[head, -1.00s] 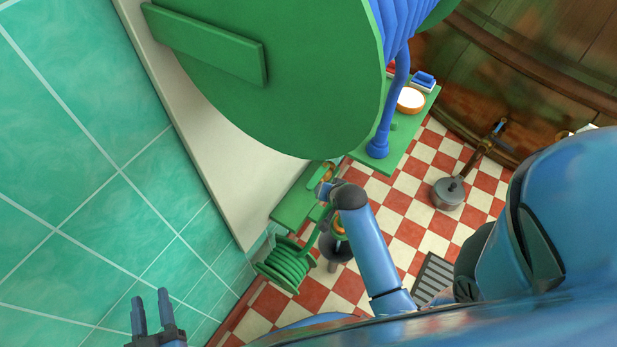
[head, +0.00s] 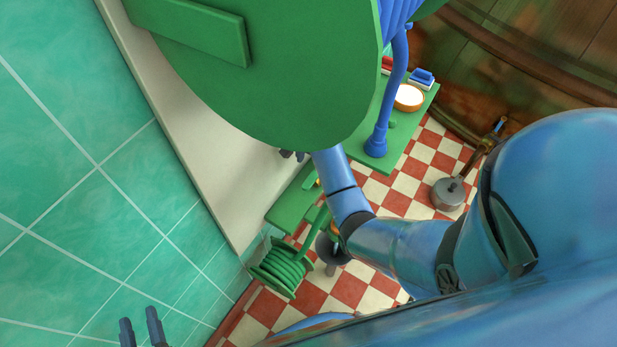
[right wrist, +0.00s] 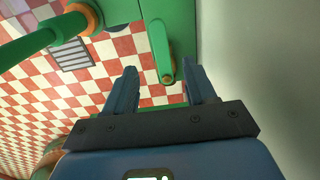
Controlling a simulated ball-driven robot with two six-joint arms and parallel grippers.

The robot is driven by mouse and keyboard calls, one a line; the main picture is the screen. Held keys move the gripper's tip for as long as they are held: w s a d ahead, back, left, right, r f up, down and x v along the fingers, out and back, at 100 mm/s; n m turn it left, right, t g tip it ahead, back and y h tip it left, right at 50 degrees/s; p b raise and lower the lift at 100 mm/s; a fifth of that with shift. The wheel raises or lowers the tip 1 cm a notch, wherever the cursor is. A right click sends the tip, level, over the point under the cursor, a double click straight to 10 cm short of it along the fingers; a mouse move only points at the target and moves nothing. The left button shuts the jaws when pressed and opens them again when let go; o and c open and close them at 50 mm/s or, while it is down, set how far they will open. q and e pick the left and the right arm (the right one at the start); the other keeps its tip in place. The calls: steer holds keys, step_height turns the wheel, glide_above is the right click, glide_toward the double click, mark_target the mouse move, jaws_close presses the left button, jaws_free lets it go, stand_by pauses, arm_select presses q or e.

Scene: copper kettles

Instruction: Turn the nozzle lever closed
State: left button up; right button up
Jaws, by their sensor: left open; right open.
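A green lever-like bar with a rounded end and a small brass-coloured pin (right wrist: 160,52) shows in the right wrist view; I take it for the nozzle lever. It lies beyond and between the fingertips of my right gripper (right wrist: 161,82), which is open and empty. Whether they touch I cannot tell. In the head view my right gripper (head: 292,155) is partly hidden at the edge of the big green disc, and the lever cannot be made out. My left gripper (head: 142,328) is open and empty in front of the teal tiles.
The large green disc (head: 270,70) hangs close over my right gripper, and a pale wall (head: 195,145) stands beside it. Below are a green hose reel (head: 282,268) and a green shelf (head: 292,205). A grey lidded pot (head: 447,193) stands on the checkered floor.

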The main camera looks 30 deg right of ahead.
mark_target(310, 181)
step_height(310, 181, down, 9)
steer(key=shift+f+b, duration=0.2)
steer(key=shift+b, duration=0.75)
jaws_close()
